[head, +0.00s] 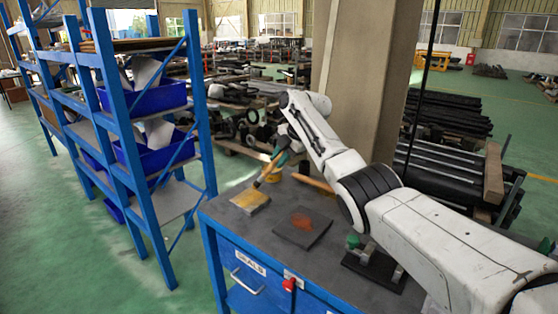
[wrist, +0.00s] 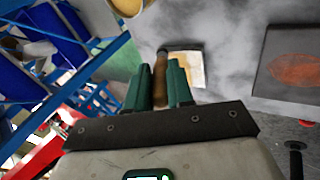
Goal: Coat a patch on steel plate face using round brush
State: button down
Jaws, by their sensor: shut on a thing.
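My gripper (head: 281,153) is shut on the brown handle of the round brush (head: 268,170), which slants down and left. In the wrist view the handle (wrist: 160,84) stands between the green fingers (wrist: 161,68). The brush's lower end is at or just above a small square piece (head: 250,201) with a yellowish top; I cannot tell whether they touch. This piece also shows in the wrist view (wrist: 187,70). A dark flat plate (head: 290,236) with an orange-red patch lies to its right on the bench, also in the wrist view (wrist: 266,88).
A yellow pot (head: 273,175) stands behind the brush, partly hidden. A wooden handle (head: 313,183) lies near my arm. A dark tool with a green part (head: 354,241) sits farther right on the bench (head: 232,222). A blue shelf rack (head: 150,190) stands left.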

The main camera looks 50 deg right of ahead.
jog(key=shift+r, duration=0.15)
jog(key=shift+r+p, duration=2)
jog(key=shift+r, duration=0.9)
jog(key=shift+r+p, duration=1.15)
jog(key=shift+r, duration=0.35)
